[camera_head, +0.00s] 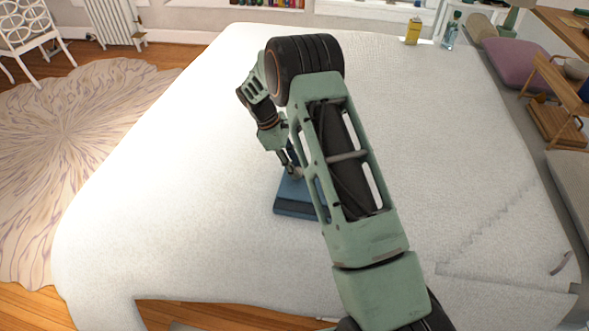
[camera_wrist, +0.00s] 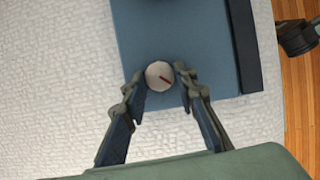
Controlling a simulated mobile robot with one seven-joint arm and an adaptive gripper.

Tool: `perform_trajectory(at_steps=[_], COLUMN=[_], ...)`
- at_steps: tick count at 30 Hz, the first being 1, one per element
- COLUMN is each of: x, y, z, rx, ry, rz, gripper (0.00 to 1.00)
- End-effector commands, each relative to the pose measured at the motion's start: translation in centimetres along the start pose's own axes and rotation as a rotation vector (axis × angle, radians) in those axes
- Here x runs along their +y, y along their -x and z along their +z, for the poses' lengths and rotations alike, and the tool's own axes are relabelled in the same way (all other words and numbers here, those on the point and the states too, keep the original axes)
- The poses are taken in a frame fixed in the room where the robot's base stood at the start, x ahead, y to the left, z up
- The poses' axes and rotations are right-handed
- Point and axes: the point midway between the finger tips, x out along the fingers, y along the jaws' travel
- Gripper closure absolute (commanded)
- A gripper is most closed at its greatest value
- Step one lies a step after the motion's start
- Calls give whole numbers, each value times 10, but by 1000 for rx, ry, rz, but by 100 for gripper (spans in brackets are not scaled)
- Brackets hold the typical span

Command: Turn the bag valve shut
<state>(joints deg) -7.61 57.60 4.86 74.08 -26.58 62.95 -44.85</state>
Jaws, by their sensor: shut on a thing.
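The blue bag (camera_head: 298,205) lies flat on the white bed, partly hidden behind my arm in the head view. In the wrist view the blue bag (camera_wrist: 180,40) fills the upper middle, with a darker strip along its right edge. My gripper (camera_wrist: 160,82) reaches down over the bag's near edge, with one finger on each side of the valve. The fingers are shut on the valve. In the head view my gripper (camera_head: 290,170) is partly hidden by my arm.
The white bed cover (camera_head: 170,180) is wide and mostly clear around the bag. A yellow container (camera_head: 413,31) and a bluish bottle (camera_head: 450,33) stand at the far right edge. A purple cushion (camera_head: 515,62) and a wooden stand (camera_head: 558,100) are beyond the right side.

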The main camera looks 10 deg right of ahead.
Motion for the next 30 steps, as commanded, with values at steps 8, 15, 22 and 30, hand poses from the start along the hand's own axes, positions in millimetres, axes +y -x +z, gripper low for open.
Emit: perform_trajectory(at_steps=[8, 15, 22, 30], x=[4, 5, 7, 7], y=[-2, -2, -2, -1], z=[-1, 0, 2, 2], rx=[2, 2, 1, 2], ry=[-247, -452, -617, -741], rz=[-100, -186, -255, -307], gripper=[98, 98, 98, 98])
